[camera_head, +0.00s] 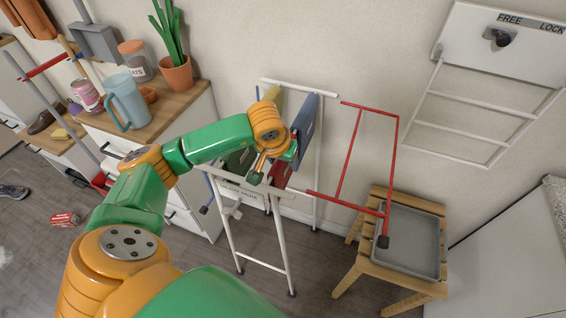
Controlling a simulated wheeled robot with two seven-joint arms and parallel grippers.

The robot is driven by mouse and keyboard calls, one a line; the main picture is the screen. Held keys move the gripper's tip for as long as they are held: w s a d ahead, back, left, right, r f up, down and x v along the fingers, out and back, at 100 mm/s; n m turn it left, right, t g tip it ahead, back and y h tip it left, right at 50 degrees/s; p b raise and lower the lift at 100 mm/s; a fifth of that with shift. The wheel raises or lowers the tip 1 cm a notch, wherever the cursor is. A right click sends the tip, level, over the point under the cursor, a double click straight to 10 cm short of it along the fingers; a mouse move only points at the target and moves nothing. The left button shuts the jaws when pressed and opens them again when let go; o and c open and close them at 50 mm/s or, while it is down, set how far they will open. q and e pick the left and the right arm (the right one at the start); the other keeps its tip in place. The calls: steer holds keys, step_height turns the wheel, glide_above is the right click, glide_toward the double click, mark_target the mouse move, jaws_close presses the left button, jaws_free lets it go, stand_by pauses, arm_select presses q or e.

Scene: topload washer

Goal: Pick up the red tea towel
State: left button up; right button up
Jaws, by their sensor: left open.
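The red tea towel (280,176) hangs on the white drying rack (283,246), low in the middle of the camera_head view. Only a small part of it shows, beside and below my gripper. My left gripper (273,167) is open at the rack, its fingers pointing down close to the towel. The arm and gripper hide part of the rack and the towels. I cannot tell whether a finger touches the red towel. My right gripper is not in view.
A blue towel (305,122), a yellow towel (272,94) and a green towel (240,161) hang close by. Red rails (394,160) stick out at the right. A wooden stool (358,265) holds a grey tray (409,240). A cabinet with a jug (126,100) stands left.

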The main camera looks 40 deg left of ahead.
arm_select(q)
steer(key=shift+f+b, duration=0.25)
steer(key=shift+b, duration=0.2)
stand_by(0.5)
jaws_close()
